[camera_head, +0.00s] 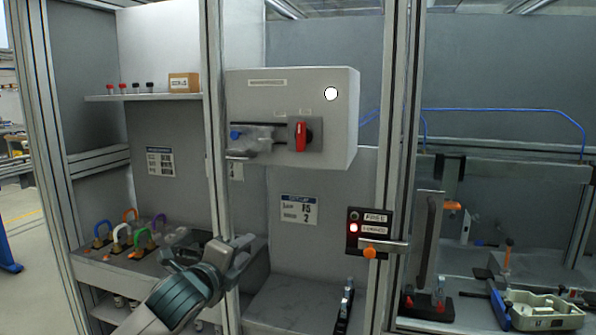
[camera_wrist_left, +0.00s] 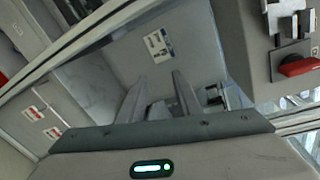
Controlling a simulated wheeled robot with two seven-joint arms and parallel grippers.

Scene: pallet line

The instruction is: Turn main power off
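A light grey power box (camera_head: 255,100) hangs on the frame in the middle of the head view. Its red switch handle (camera_head: 301,135) stands upright on a dark plate at the box's front right. A round white lamp (camera_head: 331,94) shows above it. The red handle also shows at the right of the left wrist view (camera_wrist_left: 300,66). My left gripper (camera_head: 240,247) is below and left of the box, apart from the handle. Its fingers (camera_wrist_left: 160,78) are spread with nothing between them. My right gripper is not in view.
A blue knob (camera_head: 236,134) and metal latch sit left of the switch. Frame posts (camera_head: 216,190) stand near my left arm. A FREE/LOCKED panel (camera_head: 368,222) shows a red light above an orange-knobbed bolt. Coloured padlocks (camera_head: 122,236) stand on the left shelf.

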